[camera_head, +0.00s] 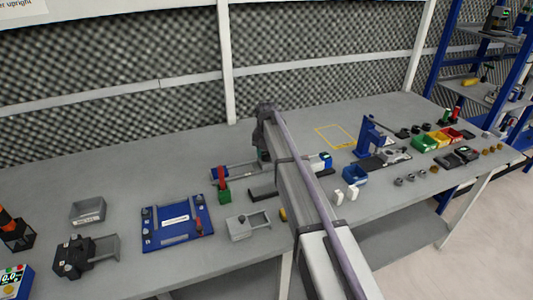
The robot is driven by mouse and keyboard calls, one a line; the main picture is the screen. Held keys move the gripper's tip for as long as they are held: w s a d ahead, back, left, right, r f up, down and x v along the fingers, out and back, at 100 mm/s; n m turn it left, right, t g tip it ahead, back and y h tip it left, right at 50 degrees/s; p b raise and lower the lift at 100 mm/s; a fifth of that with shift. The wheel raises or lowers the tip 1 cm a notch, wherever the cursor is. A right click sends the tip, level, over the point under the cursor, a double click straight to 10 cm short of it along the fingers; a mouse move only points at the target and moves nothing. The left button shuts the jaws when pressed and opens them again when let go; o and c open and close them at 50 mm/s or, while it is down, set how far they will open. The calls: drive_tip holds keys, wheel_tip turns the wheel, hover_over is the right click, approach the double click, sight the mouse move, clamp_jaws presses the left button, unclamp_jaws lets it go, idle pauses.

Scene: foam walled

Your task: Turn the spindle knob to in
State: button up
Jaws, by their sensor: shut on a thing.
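My arm reaches from the lower right across the bench, and its dark wrist hangs down at the far end. My gripper (264,156) is small and dark there, low over a long blue and grey device (238,171) lying on the bench. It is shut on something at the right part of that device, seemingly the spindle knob. The knob itself is hidden by the gripper and arm, so its turned position cannot be read. A blue part with a white block (325,161) shows just right of the arm.
A green block with a red top (224,191) stands close left of the gripper. A blue press (370,138) stands right. Bare bench (150,160) lies back left.

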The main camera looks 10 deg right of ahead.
sight(266, 153)
drive_tip(key=shift+n, duration=0.4)
drive_tip(key=o, duration=0.9)
drive_tip(key=shift+o, duration=0.2)
wheel_tip(266, 153, up, 11)
drive_tip(key=p, duration=1.1)
drive_tip(key=shift+f, duration=0.15)
